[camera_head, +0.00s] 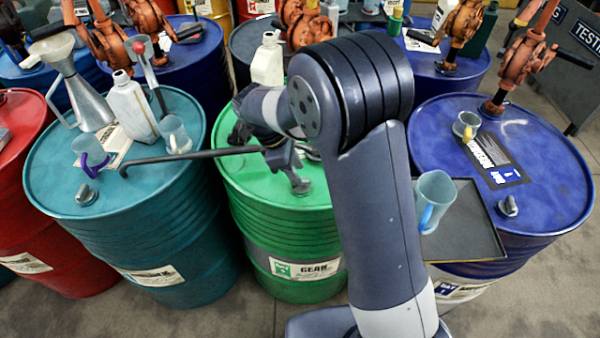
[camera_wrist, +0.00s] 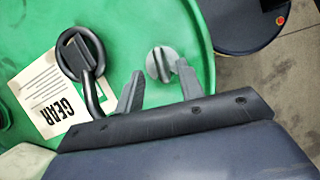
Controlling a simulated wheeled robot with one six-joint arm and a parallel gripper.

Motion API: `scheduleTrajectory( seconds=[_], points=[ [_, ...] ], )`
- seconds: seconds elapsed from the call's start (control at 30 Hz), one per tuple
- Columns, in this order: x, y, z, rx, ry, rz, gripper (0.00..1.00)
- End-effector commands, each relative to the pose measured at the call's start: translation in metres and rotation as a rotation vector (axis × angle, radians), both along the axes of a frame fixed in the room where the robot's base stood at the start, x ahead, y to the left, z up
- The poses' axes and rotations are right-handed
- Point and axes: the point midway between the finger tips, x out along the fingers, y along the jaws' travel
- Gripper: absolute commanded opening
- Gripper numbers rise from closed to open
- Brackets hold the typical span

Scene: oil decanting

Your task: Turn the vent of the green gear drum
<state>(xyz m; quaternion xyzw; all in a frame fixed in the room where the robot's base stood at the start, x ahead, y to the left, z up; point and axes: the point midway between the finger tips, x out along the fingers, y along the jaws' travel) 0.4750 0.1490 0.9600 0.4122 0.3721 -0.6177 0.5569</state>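The green gear drum (camera_head: 285,235) stands in the middle of the head view, its front label reading GEAR. Its vent (camera_wrist: 160,64), a grey round knob with a raised fin, shows on the green lid in the wrist view. My gripper (camera_wrist: 158,70) is open, with one finger on each side of the vent. Its fingertips are close to the knob; I cannot tell whether they touch it. In the head view, my arm and wrist cover much of the lid around the vent.
A dark fitting (camera_wrist: 80,55) with a bent bar is left of the vent. A long dark rod (camera_head: 190,157) reaches over the teal drum (camera_head: 60,190), which carries jugs and a funnel. A tray (camera_head: 470,240) with a cup (camera_head: 434,200) stands right of my arm, by a blue drum (camera_head: 560,190).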

Motion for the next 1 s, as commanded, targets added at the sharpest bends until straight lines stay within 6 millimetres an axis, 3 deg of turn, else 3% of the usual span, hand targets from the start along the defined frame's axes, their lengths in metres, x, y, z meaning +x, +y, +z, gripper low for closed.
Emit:
scheduleTrajectory(
  seconds=[0.2, 0.57, 1.0],
  points=[
    [-0.002, -0.01, -0.024, -0.001, 0.002, -0.001, 0.36],
    [-0.001, -0.012, -0.029, 0.001, 0.0, -0.001, 0.36],
    [-0.001, -0.012, -0.029, 0.001, 0.0, -0.001, 0.01]
  ],
)
